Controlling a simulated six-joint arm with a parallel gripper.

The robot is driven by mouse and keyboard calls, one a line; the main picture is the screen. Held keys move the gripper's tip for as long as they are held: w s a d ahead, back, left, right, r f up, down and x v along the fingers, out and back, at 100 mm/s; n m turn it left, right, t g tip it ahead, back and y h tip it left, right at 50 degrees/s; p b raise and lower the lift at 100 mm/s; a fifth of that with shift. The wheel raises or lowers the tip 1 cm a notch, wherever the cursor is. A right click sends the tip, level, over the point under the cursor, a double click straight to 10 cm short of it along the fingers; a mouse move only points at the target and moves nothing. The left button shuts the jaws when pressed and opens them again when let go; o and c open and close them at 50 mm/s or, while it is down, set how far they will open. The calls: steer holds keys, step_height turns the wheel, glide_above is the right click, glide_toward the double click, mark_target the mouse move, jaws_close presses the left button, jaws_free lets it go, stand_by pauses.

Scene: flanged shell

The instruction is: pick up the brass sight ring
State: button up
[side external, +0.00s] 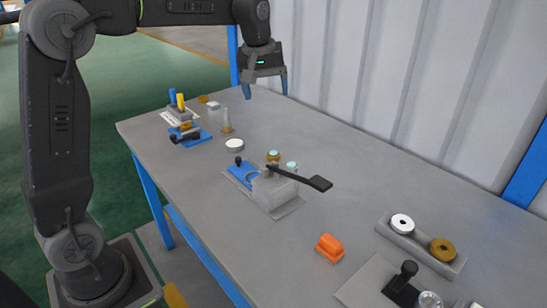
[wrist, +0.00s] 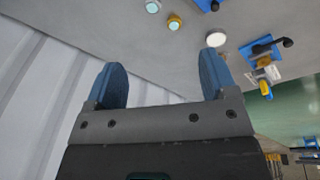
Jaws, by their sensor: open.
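A small brass ring with a pale cyan glass face (side external: 273,155), which looks like the sight ring, stands on the bench just behind the grey block with the black lever. It also shows near the top of the wrist view (wrist: 174,22). A similar piece with a pale rim (side external: 291,167) is beside it and shows in the wrist view too (wrist: 152,6). My gripper (side external: 265,90) is open and empty, high above the far part of the bench, well away from the ring. Its two blue fingers (wrist: 163,68) are spread in the wrist view.
The block with the black lever (side external: 275,190) stands close in front of the ring. A white disc (side external: 234,145) lies to its left. A corrugated wall (side external: 400,70) runs behind the bench.

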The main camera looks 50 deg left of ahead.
steer(key=w+a+f+n, duration=0.3)
steer(key=w+a+f, duration=0.1)
steer(key=w, duration=0.2)
steer(key=n+g, duration=0.2)
steer(key=n, duration=0.3)
glide_above(273, 152)
step_height(273, 152, down, 11)
step_height(273, 152, down, 8)
steer(key=shift+w+r, duration=0.1)
steer(key=shift+d+f, duration=0.1)
steer(key=shift+f, duration=3)
